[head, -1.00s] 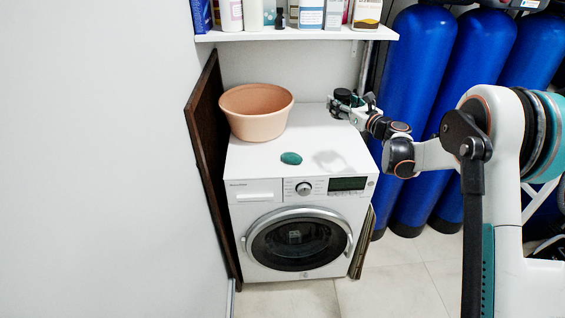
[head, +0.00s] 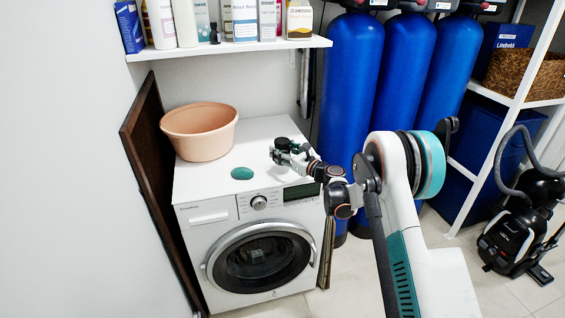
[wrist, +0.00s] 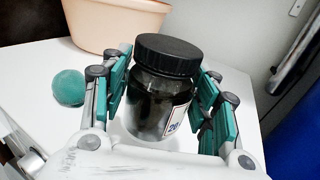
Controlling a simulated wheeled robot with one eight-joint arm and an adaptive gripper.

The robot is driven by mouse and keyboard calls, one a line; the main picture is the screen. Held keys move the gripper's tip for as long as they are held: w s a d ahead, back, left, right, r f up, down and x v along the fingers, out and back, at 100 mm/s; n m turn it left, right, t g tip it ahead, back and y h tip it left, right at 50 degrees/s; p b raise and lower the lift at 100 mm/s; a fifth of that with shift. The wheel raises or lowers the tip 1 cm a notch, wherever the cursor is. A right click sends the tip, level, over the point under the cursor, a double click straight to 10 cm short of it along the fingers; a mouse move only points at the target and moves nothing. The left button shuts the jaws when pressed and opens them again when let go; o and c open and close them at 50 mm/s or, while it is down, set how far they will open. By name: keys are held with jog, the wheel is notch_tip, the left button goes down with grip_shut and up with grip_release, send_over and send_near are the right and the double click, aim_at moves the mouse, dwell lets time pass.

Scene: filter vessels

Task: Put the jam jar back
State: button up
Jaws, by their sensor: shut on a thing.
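The jam jar (wrist: 160,98) is dark glass with a black lid and a partly visible label; it stands upright between the fingers in the wrist view. My gripper (wrist: 162,102) is shut on it, with green pads on both sides. In the head view my gripper (head: 288,150) is over the right part of the washing machine top (head: 262,132). There the jar's black lid (head: 282,142) shows small at the gripper's end. I cannot tell whether the jar's base touches the top.
A terracotta-coloured tub (head: 200,135) stands at the back left of the machine, and a green soap-like piece (head: 242,173) lies in front of it. A shelf with bottles (head: 240,48) hangs above. Blue tanks (head: 350,80) stand to the right, and a vacuum cleaner (head: 520,225) farther right.

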jog(key=shift+f+b, duration=0.65)
jog(key=shift+f, duration=1.4)
jog(key=shift+f, duration=0.1)
jog(key=o, duration=1.4)
jog(key=shift+r, duration=0.2)
jog(key=p+v, duration=0.2)
jog(key=v, duration=1)
jog(key=shift+p, duration=0.4)
